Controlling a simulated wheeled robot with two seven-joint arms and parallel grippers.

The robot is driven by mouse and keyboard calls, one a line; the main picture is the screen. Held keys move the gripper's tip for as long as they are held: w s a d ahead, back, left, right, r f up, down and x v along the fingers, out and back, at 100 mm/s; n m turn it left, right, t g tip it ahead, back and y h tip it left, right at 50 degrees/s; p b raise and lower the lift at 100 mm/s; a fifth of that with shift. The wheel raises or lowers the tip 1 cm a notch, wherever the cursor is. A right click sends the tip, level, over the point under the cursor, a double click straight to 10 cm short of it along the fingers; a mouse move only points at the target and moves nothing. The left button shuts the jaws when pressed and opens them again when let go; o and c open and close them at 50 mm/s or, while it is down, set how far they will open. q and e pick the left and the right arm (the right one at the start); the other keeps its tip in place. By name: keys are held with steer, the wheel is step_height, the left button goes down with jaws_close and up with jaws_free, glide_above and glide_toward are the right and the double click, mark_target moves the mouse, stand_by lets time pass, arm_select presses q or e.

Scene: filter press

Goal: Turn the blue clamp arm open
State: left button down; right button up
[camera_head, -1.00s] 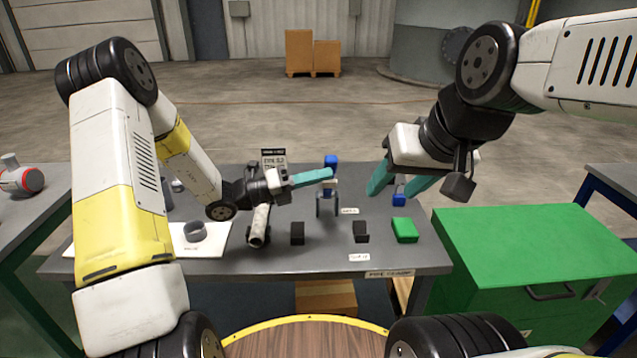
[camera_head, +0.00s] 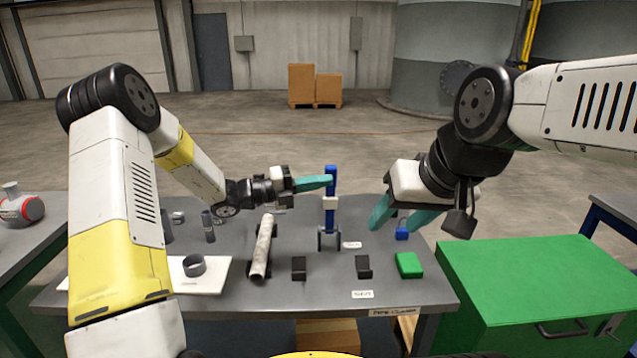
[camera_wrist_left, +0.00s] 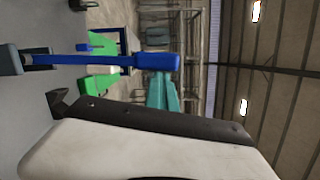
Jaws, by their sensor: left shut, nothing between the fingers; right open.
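The blue clamp arm (camera_head: 331,185) stands about upright on the pipe clamp, above a pale collar and a grey forked bracket (camera_head: 329,240). My left gripper (camera_head: 330,180) is shut and empty. Its teal fingertips are at the upper part of the blue arm, from the left; contact is hard to tell. In the left wrist view the blue arm (camera_wrist_left: 120,60) lies sideways across the picture, with my teal fingers (camera_wrist_left: 163,90) close beside its upper end. My right gripper (camera_head: 393,222) is open and empty over the table's right side.
A grey pipe (camera_head: 263,248) lies left of the clamp on the table (camera_head: 215,308). Small black blocks (camera_head: 299,268), a green block (camera_head: 408,264) and a small blue block (camera_head: 402,234) are near. A green cabinet (camera_head: 535,285) stands at the right.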

arm_select(q)
steer(key=shift+w+a+r, duration=0.2)
steer(key=shift+w+r, duration=0.05)
steer(key=shift+w, duration=0.15)
steer(key=s+r+v, duration=0.1)
steer(key=v, duration=0.6)
steer(key=s+d+r+m+g+y, duration=0.15)
steer(key=s+m+y, duration=0.25)
steer(key=s+m, duration=0.45)
steer(key=s+r+m+g+y, duration=0.1)
steer(key=s+m+g+y, duration=0.25)
steer(key=s+m, duration=0.5)
steer(key=s+a+r+m+t+y, duration=0.4)
steer(key=s+a+m+t+y, duration=0.3)
steer(key=m, duration=1.2)
steer(key=s+a+y, duration=0.1)
steer(key=s+a, duration=0.2)
steer(key=a, duration=0.2)
steer(key=shift+s+y, duration=0.15)
steer(key=shift+y, duration=0.2)
